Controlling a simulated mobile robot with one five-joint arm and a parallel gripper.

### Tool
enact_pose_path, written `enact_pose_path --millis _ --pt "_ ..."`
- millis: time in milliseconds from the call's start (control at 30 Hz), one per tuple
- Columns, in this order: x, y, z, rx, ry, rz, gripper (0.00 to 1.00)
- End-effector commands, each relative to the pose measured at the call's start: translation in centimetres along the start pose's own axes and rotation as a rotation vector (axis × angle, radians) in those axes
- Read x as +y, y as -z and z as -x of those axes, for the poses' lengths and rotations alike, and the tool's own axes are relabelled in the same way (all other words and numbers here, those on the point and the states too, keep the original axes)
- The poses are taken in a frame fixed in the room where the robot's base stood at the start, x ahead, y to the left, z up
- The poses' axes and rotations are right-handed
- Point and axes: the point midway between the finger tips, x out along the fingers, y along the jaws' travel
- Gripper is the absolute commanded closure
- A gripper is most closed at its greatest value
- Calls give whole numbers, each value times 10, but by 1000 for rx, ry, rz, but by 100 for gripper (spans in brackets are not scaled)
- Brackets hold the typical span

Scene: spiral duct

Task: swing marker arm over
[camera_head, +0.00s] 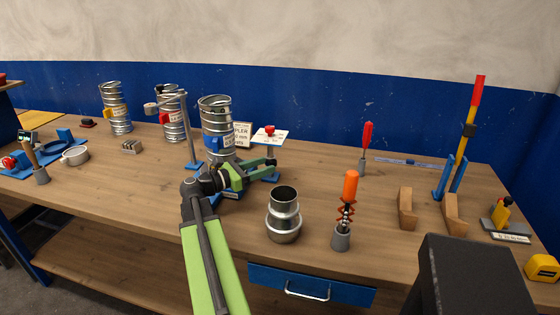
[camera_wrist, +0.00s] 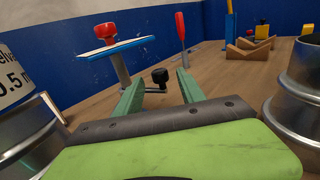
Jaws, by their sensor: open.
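My gripper (camera_head: 272,167) reaches right past the front spiral duct (camera_head: 215,112); it is open in the wrist view (camera_wrist: 160,84). A small crank-like arm with a black knob (camera_wrist: 159,75) shows between and beyond its fingertips, and I cannot tell whether they touch it. A grey post with a sideways arm (camera_head: 170,99) stands on a blue base left of the front duct. I cannot tell which of these is the marker arm. My gripper and arm hide the front duct's lower part and support.
A small raised plate with a red knob (camera_head: 269,131) stands behind my gripper. A metal reducer (camera_head: 284,217) and an orange-handled tool (camera_head: 350,188) stand in front and to the right. Wooden V-blocks (camera_head: 407,211) are farther right. The bench between is partly clear.

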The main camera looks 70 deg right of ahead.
Motion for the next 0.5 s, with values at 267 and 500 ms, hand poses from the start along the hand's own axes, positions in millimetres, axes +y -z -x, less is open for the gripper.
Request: enact_pose_path --millis 267,500 --pt "1 0 -56 0 1 0 53" --pt "0 0 -70 0 -1 0 53"
